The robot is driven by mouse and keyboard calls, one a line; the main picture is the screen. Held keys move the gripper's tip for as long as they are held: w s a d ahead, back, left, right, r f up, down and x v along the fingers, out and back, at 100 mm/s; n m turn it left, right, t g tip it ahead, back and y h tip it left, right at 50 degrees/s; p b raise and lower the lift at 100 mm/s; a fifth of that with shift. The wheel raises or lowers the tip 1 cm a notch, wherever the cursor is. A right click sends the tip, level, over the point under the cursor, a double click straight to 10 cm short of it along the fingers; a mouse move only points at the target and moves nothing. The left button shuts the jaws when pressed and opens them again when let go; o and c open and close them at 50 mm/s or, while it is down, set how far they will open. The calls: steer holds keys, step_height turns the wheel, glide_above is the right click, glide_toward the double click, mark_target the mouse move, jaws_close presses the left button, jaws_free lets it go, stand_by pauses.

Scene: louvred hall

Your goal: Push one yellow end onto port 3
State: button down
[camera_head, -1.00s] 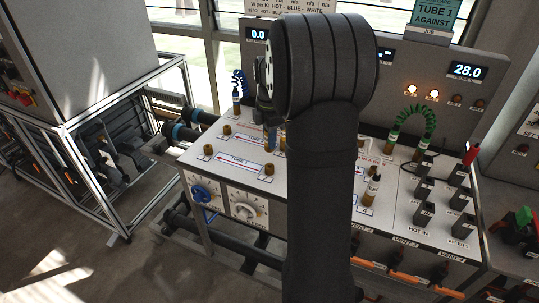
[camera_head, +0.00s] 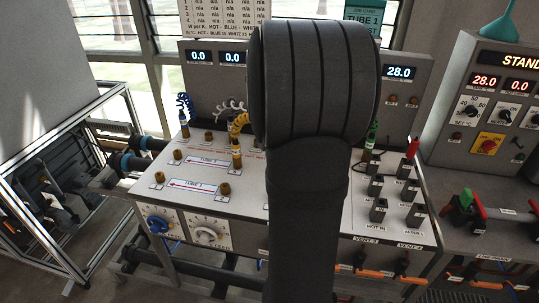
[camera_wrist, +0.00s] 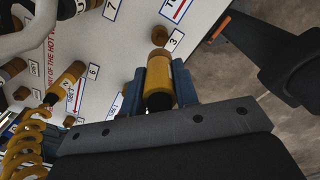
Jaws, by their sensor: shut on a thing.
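In the wrist view, my gripper (camera_wrist: 158,92) has its blue fingers shut on one yellow end (camera_wrist: 159,80), a yellow cylinder with a dark band. Brass port 3 (camera_wrist: 160,37) shows just beyond this end, beside its "3" label; whether they touch is unclear. The other yellow end (camera_wrist: 66,80) sits by the label 6, with the coiled yellow hose (camera_wrist: 22,150) at lower left. In the head view, a yellow end (camera_head: 236,153) stands upright on the panel under its yellow coil (camera_head: 239,122). My arm hides the gripper there.
The white panel (camera_head: 215,176) carries several brass ports. A blue coiled hose (camera_head: 184,103), a white coiled hose (camera_head: 230,104) and a green-ended hose (camera_head: 373,130) stand around it. Black sockets (camera_head: 378,210) fill the right side. A dark bar (camera_wrist: 280,50) lies at right in the wrist view.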

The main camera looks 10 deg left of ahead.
steer(key=shift+f, duration=2.4)
steer(key=shift+f, duration=0.15)
steer(key=shift+f, duration=1.3)
steer(key=c, duration=1)
jaws_free()
steer(key=shift+c, duration=0.2)
steer(key=shift+r, duration=2.55)
